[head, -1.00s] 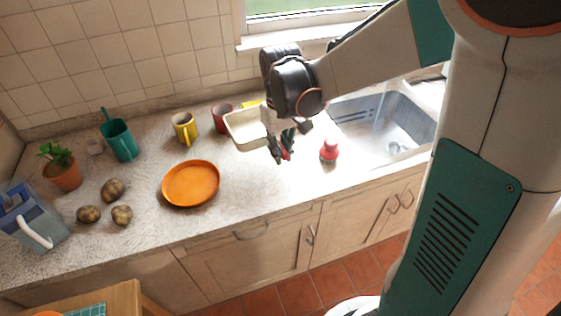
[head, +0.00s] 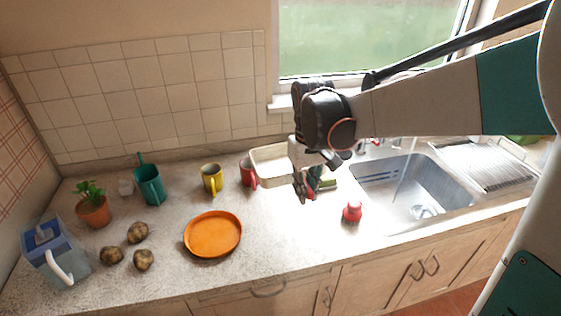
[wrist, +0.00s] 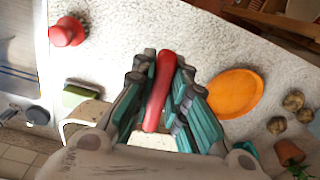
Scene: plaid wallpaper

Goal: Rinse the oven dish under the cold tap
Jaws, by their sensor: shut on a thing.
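The cream oven dish (head: 262,158) is at the back of the counter beside the red mug; my gripper hides its right part. It also shows in the wrist view (wrist: 82,127), partly behind the fingers. My gripper (head: 305,195) is in front of the dish and left of the sink (head: 445,190). In the wrist view its fingers (wrist: 167,75) are shut on a slim red thing (wrist: 160,90); I cannot tell whether it is part of the dish. A thin stream of water (head: 404,178) falls into the sink. The tap is mostly hidden by my arm.
A green sponge (wrist: 78,95) lies near the dish. A red mug (head: 248,172), yellow mug (head: 212,178) and orange plate (head: 213,234) are left. Drainer (head: 487,165) at right. The front middle counter is clear.

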